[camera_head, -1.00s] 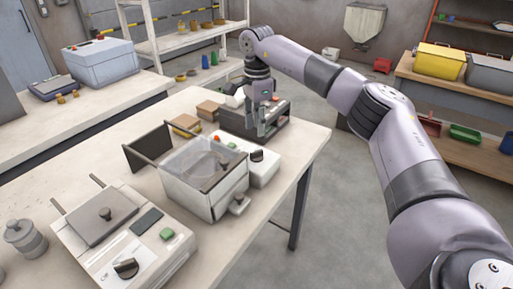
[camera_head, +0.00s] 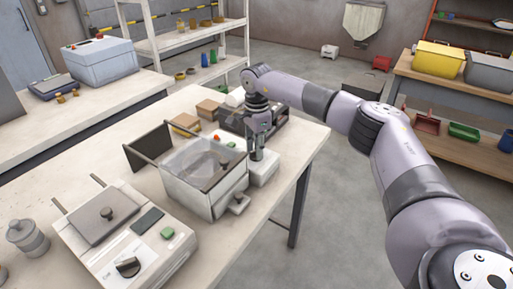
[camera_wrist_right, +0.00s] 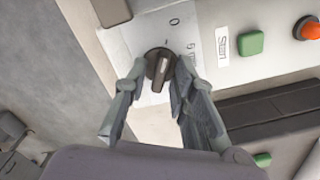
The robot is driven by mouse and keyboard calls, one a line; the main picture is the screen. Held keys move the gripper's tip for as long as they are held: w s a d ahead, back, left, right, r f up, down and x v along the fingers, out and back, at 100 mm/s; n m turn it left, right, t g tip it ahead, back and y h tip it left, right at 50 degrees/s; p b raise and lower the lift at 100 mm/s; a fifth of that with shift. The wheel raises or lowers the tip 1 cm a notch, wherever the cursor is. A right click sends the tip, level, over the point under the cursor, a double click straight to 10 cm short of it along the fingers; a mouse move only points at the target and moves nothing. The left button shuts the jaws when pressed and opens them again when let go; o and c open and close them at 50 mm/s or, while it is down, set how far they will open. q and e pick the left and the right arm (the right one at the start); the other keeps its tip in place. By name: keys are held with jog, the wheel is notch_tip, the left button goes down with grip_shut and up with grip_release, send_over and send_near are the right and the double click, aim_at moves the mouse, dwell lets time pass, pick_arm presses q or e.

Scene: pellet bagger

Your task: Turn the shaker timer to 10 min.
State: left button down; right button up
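The shaker (camera_head: 207,195) is a pale box with a clear-walled top on the bench. Its timer knob (camera_wrist_right: 160,68) is dark and round, with a raised grip bar and a pale line. Beside it the panel shows a "0" and a "5 m" mark; the 10 mark cannot be made out. My right gripper (camera_head: 257,153) is over the shaker's panel and hides the knob in the head view. In the right wrist view this gripper (camera_wrist_right: 158,74) is open, one finger on either side of the knob, apparently not clamped. My left gripper is not in view.
A green Start button (camera_wrist_right: 250,44) and an orange-red lamp (camera_wrist_right: 308,28) sit on the panel near the knob. A dark tray-like unit (camera_head: 270,135) stands behind the shaker. A similar device (camera_head: 115,270) with its own knob stands in front left.

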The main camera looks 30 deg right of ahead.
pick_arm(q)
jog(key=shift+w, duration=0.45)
pick_arm(e)
grip_shut()
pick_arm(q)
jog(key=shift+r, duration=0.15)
pick_arm(e)
jog(key=shift+r+m+p, duration=0.15)
jog(key=shift+m+p, duration=0.3)
jog(key=shift+m, duration=0.65)
jog(key=m+p, duration=0.1)
jog(key=m, duration=0.2)
jog(key=shift+m, duration=0.4)
jog(key=m+p, duration=0.1)
jog(key=m, duration=0.5)
jog(key=shift+p, duration=0.4)
jog(key=m+p, duration=0.1)
jog(key=m, duration=0.5)
jog(key=shift+a+m+p, duration=0.1)
jog(key=shift+m+p, duration=0.2)
jog(key=shift+p, duration=0.05)
pick_arm(q)
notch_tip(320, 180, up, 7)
jog(key=p, duration=0.1)
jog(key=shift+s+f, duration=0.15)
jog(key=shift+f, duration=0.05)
pick_arm(e)
jog(key=m, duration=0.5)
jog(key=shift+m, duration=0.3)
